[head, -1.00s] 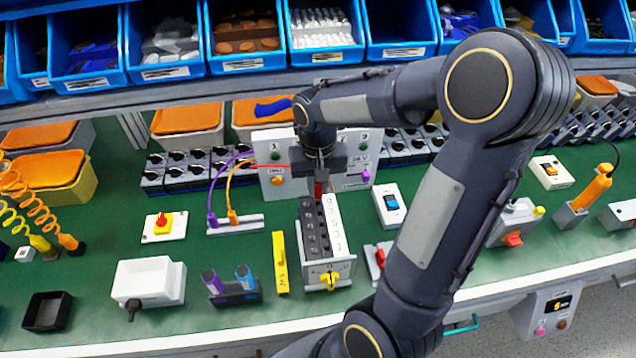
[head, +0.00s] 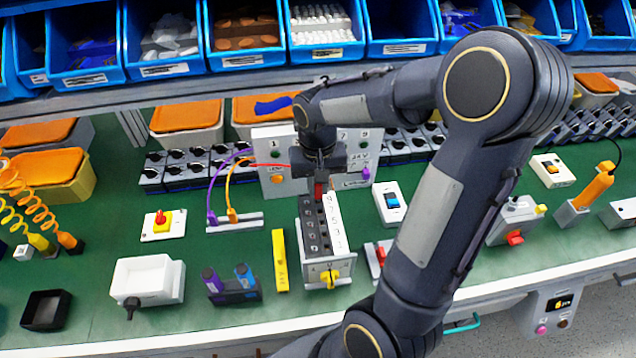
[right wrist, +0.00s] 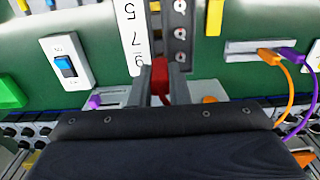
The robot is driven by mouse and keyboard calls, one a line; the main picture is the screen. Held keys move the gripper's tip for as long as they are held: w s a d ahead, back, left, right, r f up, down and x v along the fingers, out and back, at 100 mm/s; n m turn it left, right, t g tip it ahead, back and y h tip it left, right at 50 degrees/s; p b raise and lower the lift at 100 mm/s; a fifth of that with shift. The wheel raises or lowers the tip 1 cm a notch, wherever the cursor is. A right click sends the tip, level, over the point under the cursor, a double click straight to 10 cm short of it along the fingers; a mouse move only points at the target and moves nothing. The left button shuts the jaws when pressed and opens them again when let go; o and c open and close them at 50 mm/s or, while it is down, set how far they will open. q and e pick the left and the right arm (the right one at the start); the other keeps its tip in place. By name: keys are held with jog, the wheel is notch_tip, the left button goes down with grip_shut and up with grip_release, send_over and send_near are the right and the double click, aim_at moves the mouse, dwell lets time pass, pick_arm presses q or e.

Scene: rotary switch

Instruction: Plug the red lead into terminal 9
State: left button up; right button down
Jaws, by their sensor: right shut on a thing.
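My right gripper (head: 319,178) is shut on the red lead's plug (right wrist: 160,80) at the far end of the terminal block (head: 312,243). The block has a row of dark sockets beside a white number strip (right wrist: 134,35) with 5, 7 and 9. In the right wrist view the plug is by the end marked 9, next to the socket row (right wrist: 180,32). I cannot tell whether its tip is inside a socket. A red wire (head: 270,165) runs left from the gripper in front of a white panel (head: 272,148). My left gripper is not in view.
A purple and an orange lead (head: 232,214) stand in a holder left of the block. A yellow bar (head: 280,260) lies close to its left. A blue rocker switch (head: 391,202) is to its right. A yellow knob (head: 330,277) is on its front.

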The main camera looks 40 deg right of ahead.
jog(key=shift+f+b, duration=0.75)
jog(key=shift+f, duration=0.25)
jog(key=c, duration=1.3)
grip_release()
jog(key=shift+f, duration=0.15)
jog(key=shift+d+r+p, duration=0.1)
jog(key=shift+r+p, duration=0.25)
jog(key=shift+r, duration=0.15)
notch_tip(320, 180, up, 8)
jog(key=p, duration=0.6)
jog(key=shift+s+p, duration=0.1)
jog(key=shift+p, duration=0.3)
